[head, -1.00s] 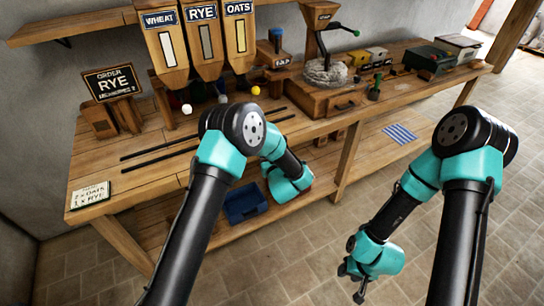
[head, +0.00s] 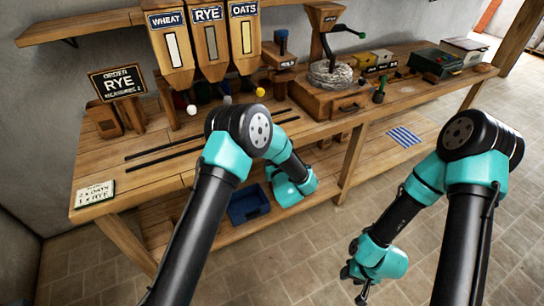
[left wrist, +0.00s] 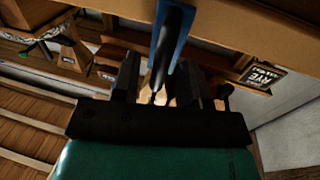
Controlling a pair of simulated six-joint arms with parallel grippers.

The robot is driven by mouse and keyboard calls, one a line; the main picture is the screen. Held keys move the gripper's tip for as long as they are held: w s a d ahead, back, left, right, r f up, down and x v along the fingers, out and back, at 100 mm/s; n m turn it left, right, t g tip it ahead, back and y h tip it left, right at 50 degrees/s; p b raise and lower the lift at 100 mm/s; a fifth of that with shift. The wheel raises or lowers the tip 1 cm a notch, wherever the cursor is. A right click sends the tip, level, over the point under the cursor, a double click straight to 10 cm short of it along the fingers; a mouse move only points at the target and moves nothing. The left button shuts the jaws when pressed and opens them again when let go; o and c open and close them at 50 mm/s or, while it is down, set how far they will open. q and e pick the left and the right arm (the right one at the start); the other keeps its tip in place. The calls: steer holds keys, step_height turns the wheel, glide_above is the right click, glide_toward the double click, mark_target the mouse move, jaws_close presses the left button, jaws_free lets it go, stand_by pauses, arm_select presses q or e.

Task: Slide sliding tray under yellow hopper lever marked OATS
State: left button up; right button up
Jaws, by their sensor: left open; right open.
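The yellow lever knob (head: 260,92) sits under the hopper marked OATS (head: 243,40), at the right end of the row of three. Two dark rails (head: 165,152) run along the bench below the hoppers. I cannot make out a sliding tray on them; my left arm covers part of the rails. My left gripper is hidden in the head view. In the left wrist view my left gripper (left wrist: 160,85) is open, with a dark, blue-edged thing (left wrist: 172,45) showing between its fingers; I cannot tell what it is. My right gripper (head: 358,290) is open and empty, low over the floor.
A blue bin (head: 248,204) stands on the lower shelf. An order sign reading RYE (head: 117,83) and a small card (head: 95,194) are at the bench's left. A grinder (head: 332,72) and several small boxes occupy the right. The bench (head: 140,183) is clear at front left.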

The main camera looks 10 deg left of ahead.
arm_select(q)
steer(key=v, duration=1.6)
steer(key=shift+s+a, duration=0.1)
steer(key=s+a+f+m+g+h, duration=0.1)
steer(key=a+f+m+g+h, duration=0.1)
steer(key=a+f+g+h, duration=0.65)
steer(key=s+a+f+g+h, duration=0.1)
steer(key=s+a+f+g, duration=0.2)
steer(key=s+a, duration=0.3)
steer(key=s+a+f+g+h, duration=0.1)
steer(key=s+a+f+g, duration=0.3)
steer(key=s, duration=0.9)
steer(key=a+f, duration=0.1)
steer(key=a, duration=0.2)
steer(key=shift+s+f+m, duration=0.25)
steer(key=shift+s+m, duration=0.05)
steer(key=shift+s, duration=0.05)
